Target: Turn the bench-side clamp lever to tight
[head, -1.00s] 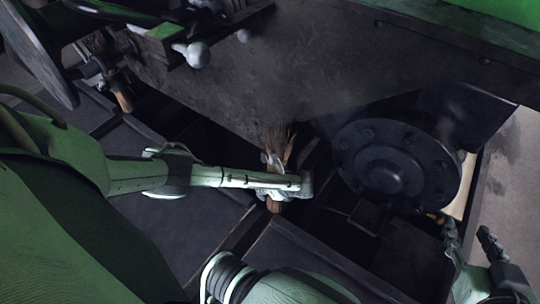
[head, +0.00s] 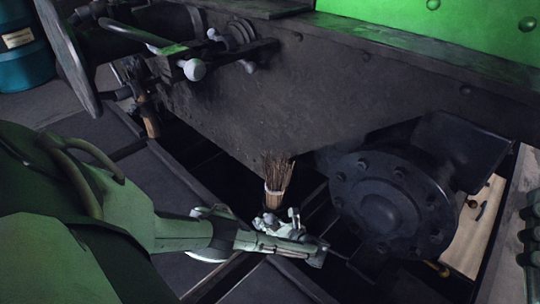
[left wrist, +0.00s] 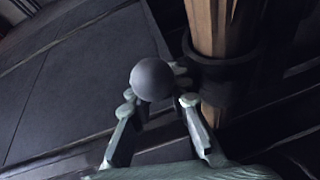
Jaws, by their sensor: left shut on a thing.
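My left gripper (head: 278,228) is low in the middle of the head view, just below a brush-like bundle of twigs (head: 278,172) with a pale band and wooden lower part. In the left wrist view its fingers (left wrist: 158,103) are shut on a grey ball knob (left wrist: 152,78), which I take for the clamp lever's end. A dark ring (left wrist: 222,68) goes around an upright wooden piece (left wrist: 225,25) right beside the knob. The lever's arm is hidden. Part of my right gripper (head: 530,230) shows at the right edge; its opening is not visible.
A dark metal frame plate (head: 260,95) runs above the gripper, with a round bolted flange (head: 390,205) to its right. A large disc (head: 65,55), rods and a pale ball-ended handle (head: 194,69) are upper left. A blue drum (head: 22,45) stands far left.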

